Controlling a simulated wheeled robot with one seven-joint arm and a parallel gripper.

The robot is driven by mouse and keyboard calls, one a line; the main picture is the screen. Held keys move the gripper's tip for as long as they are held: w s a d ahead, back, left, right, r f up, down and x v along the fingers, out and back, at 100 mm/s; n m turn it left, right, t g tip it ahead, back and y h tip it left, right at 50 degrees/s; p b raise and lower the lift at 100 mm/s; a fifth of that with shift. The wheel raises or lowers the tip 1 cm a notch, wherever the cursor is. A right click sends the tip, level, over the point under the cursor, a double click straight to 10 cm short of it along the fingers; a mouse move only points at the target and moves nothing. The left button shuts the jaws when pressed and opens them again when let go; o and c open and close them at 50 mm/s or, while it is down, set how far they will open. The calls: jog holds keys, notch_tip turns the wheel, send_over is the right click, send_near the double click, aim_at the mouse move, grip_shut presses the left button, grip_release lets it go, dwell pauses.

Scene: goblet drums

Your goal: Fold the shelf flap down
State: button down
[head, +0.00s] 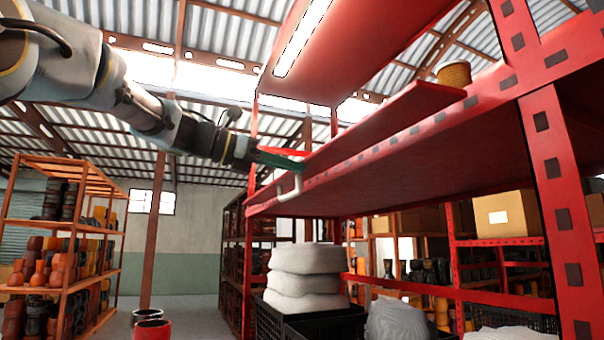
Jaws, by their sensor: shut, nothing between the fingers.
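The red shelf flap (390,125) is a long narrow board along the front of the upper shelf of the red rack, tilted up above the beam (400,148). Its near right end reaches towards the rack post. My gripper (298,162) comes in from the upper left. Its shut, empty fingers are at the flap's far left end, near the shelf's corner. I cannot tell whether they touch the flap. A white bent handle or hook (291,190) hangs under the beam just below the fingers.
A yellowish drum (454,74) stands on the shelf behind the flap. A red panel (350,45) slopes overhead. White sacks (305,270) and black crates (325,325) are below.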

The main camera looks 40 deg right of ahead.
notch_tip(320, 180, up, 3)
jog(key=p, duration=0.2)
jog(key=shift+p, duration=0.35)
jog(key=shift+f, duration=0.15)
